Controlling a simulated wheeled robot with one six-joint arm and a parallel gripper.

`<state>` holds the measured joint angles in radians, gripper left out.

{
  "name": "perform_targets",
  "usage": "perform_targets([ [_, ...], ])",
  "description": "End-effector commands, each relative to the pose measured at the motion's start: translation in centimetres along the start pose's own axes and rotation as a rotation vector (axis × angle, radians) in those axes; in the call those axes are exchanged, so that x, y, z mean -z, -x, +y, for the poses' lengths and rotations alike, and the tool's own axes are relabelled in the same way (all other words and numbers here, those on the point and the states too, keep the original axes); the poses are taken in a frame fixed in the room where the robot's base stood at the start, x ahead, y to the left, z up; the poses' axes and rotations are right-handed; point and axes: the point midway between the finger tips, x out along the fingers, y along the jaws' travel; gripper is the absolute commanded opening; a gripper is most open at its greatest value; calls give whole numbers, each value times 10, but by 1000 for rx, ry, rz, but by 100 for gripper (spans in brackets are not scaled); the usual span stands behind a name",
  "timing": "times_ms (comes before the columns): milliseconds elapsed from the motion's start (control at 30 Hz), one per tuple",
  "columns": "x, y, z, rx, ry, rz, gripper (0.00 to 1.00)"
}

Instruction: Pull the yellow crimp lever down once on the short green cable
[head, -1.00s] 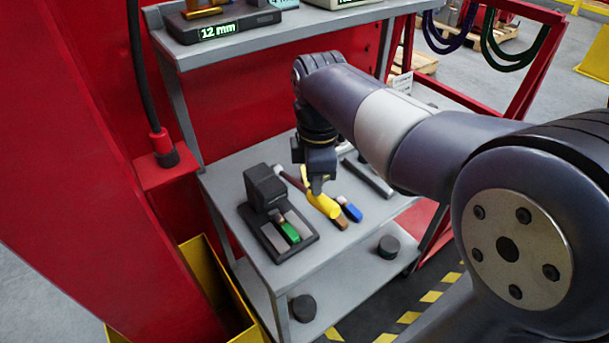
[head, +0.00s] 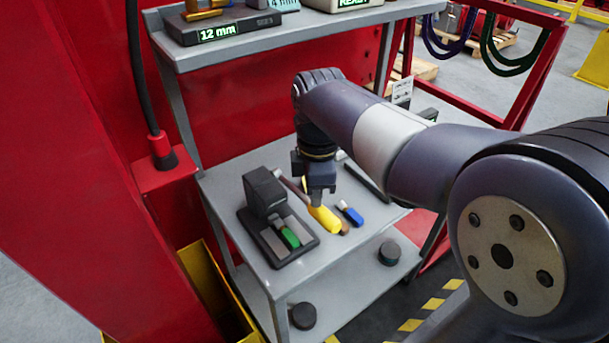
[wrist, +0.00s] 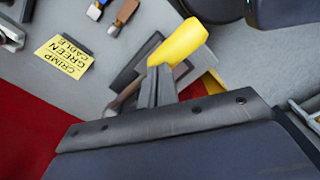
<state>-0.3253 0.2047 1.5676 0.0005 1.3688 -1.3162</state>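The dark crimp press (head: 263,191) stands on a base plate on the grey cart top. Its lever slants down to the right and ends in a yellow grip (head: 325,218), also in the wrist view (wrist: 184,40). The short green cable (head: 289,237) lies in the base at the front of the press; the wrist view does not clearly show it. My gripper (head: 320,196) is over the lever, at the upper part of the yellow grip. In the wrist view its fingers (wrist: 156,80) are close together, tips at the yellow grip. Contact looks likely, but the fingers hide it.
A blue-ended piece (head: 351,214) and a brown-ended piece (head: 344,229) lie right of the lever. A yellow "CRIMP GREEN CABLE" card (wrist: 66,60) lies on the cart top. The upper shelf (head: 290,28) overhangs behind. Black discs (head: 389,252) sit on the lower shelf.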

Motion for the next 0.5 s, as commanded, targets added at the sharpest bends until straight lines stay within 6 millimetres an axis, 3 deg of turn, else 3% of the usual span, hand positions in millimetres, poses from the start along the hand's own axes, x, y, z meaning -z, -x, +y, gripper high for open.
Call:
perform_targets([
  [500, 0, 29, 0, 2, 0, -1, 0],
])
